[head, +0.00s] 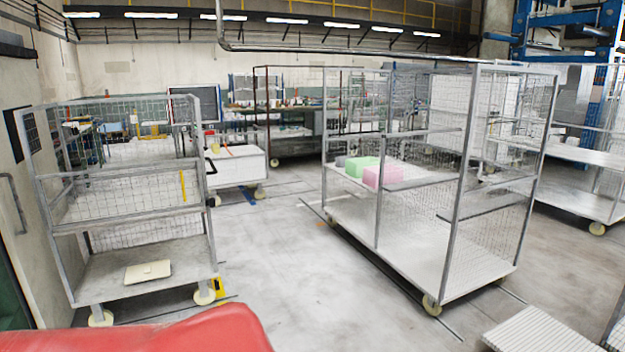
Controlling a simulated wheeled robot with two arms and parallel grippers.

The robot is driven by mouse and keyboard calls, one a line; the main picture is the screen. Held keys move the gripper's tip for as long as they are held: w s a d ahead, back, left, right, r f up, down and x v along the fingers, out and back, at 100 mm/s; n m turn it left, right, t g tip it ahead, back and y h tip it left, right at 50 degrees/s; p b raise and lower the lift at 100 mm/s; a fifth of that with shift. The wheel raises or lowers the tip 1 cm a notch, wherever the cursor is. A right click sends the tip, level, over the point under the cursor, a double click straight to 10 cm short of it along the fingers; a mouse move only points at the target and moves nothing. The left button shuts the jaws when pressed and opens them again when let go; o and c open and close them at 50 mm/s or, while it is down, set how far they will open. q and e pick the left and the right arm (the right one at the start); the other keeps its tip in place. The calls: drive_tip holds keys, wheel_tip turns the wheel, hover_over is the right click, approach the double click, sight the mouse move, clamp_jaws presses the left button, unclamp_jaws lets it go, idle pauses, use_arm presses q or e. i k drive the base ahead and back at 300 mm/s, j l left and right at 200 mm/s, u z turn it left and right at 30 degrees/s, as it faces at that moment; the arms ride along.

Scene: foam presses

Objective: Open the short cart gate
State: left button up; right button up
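A short mesh cart (109,280) on wheels stands at the left, lower than the cart at the right. A grey-framed mesh panel (125,204) crosses its front at mid height, level with the side posts; it looks like the gate and appears closed. A yellow strip (183,186) shows near the panel's right end. No latch can be made out. A cream flat box (147,271) lies on the cart's bottom deck. Neither of my grippers is in view.
A tall mesh cart (450,262) stands at the right, with a green block (360,166) and a pink block (383,177) inside. A white wheeled bin (236,167) stands behind the gap. The floor (285,265) between the carts is clear. A ridged white platform (545,330) is at lower right.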

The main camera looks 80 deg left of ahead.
sight(38, 181)
drive_tip(key=u, duration=3.75)
drive_tip(key=i, duration=0.75)
drive_tip(key=i+l+u, duration=0.1)
drive_tip(key=i, duration=0.7)
drive_tip(key=i+l, duration=0.1)
drive_tip(key=i, duration=0.65)
drive_tip(key=i+l+u, duration=0.1)
drive_tip(key=i, duration=0.65)
drive_tip(key=i+l, duration=0.2)
drive_tip(key=i, duration=0.6)
